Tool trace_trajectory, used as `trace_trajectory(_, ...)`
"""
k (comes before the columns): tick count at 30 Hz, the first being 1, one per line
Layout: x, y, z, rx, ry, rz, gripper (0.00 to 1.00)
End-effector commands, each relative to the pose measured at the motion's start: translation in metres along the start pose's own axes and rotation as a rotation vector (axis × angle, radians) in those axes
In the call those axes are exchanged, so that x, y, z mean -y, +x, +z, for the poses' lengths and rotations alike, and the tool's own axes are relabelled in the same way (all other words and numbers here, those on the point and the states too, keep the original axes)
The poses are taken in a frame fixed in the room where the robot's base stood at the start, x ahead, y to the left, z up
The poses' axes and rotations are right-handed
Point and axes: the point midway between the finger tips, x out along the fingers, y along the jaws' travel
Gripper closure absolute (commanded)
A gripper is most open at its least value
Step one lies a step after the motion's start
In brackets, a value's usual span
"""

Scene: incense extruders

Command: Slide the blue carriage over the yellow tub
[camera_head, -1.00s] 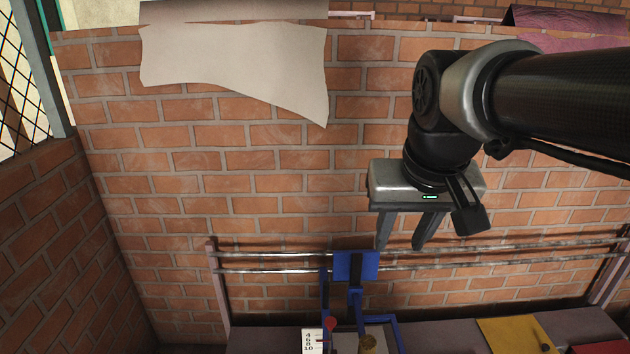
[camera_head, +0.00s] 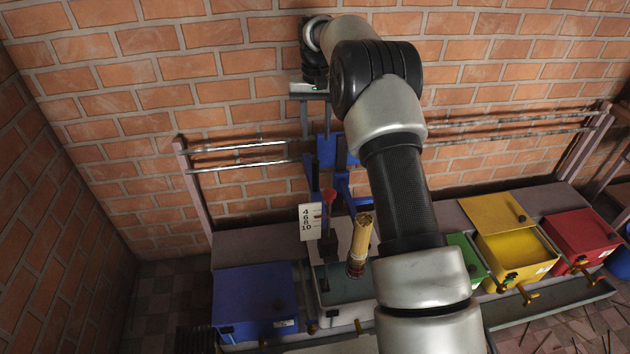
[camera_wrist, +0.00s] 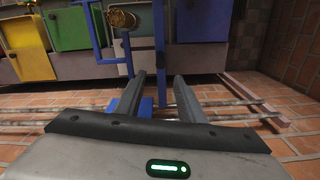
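The blue carriage (camera_head: 340,182) hangs on two metal rails against the brick wall, above the white tub (camera_head: 343,312). The yellow tub (camera_head: 541,248) stands further right along the bench, its lid open; it also shows in the wrist view (camera_wrist: 24,45). My gripper (camera_head: 315,135) is just above the carriage's upper plate, near the rails. In the wrist view my gripper (camera_wrist: 155,82) has its two fingers apart, with blue parts of the carriage (camera_wrist: 147,106) showing between and beyond them. Whether the fingers touch the carriage cannot be told. My arm hides part of the rails.
A red-handled lever (camera_head: 328,198) and a number scale (camera_head: 310,222) stand by the carriage. A gold cylinder (camera_head: 361,240) is in front of it. A blue tub (camera_head: 255,298) stands left; green (camera_head: 466,256) and red (camera_head: 581,238) tubs flank the yellow one.

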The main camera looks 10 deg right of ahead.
Motion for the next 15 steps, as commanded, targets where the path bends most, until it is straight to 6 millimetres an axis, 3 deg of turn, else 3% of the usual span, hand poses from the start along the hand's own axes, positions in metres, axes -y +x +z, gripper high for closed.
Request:
trace_trajectory(5, 0.0, 0.025, 0.0, 0.003, 0.001, 0.001, 0.64)
trace_trajectory(15, 0.0, 0.1, 0.001, 0.004, 0.0, 0.0, 0.64)
